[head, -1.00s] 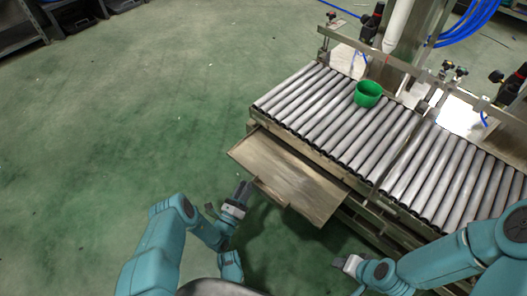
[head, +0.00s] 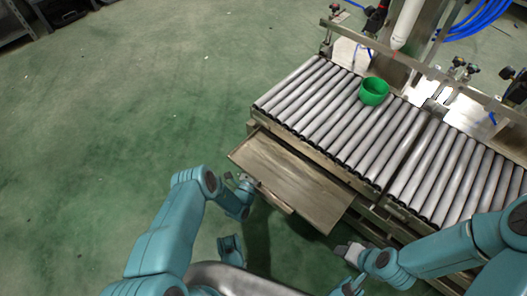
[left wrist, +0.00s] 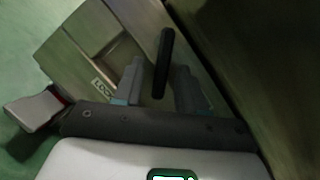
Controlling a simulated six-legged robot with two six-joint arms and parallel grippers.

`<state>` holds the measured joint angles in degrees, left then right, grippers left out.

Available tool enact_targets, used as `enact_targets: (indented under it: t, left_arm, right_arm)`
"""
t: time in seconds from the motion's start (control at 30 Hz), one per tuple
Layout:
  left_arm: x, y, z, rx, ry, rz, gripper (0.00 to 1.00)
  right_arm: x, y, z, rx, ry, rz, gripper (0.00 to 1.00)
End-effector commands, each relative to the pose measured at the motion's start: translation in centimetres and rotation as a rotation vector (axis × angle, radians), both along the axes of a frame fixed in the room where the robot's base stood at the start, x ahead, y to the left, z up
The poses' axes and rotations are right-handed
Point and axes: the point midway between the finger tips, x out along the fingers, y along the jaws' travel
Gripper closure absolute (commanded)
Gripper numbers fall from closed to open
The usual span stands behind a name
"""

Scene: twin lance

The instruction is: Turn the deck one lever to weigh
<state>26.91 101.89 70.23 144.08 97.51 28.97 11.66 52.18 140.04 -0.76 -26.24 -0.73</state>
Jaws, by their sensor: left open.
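A black lever (left wrist: 163,63) shows in the left wrist view as a slim upright bar in front of a metal panel with a partly covered label (left wrist: 101,88). My left gripper (left wrist: 158,82) is open, with one finger on each side of the lever; I cannot tell whether either finger touches it. In the head view my left gripper (head: 246,183) is at the left edge of the metal tray (head: 290,180), and the lever cannot be made out there. My right gripper (head: 349,250) is beside the conveyor's lower frame, too small to read its fingers.
A roller conveyor (head: 345,118) runs behind the tray, with a green cup (head: 374,92) on its rollers. A white nozzle (head: 405,25) hangs above it. Blue hoses (head: 470,22) lie at the top right.

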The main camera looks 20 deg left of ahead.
Motion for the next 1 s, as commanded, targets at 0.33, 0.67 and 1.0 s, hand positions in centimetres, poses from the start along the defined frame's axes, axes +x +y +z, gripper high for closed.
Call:
enact_targets:
  t: [0.33,0.67,1.0]
  left_arm:
    - [0.2,-0.5,0.2,0.000,0.001,0.005,0.60]
    - [0.2,-0.5,0.2,0.000,0.001,0.004,1.00]
    - [0.1,-1.2,1.5,-0.240,0.091,-0.002,1.00]
  right_arm:
    - [0.0,0.0,0.0,0.000,0.000,0.000,0.57]
    - [0.0,0.0,0.0,0.000,0.000,0.000,0.57]
    - [-1.0,0.2,1.8,0.007,0.034,0.005,0.57]
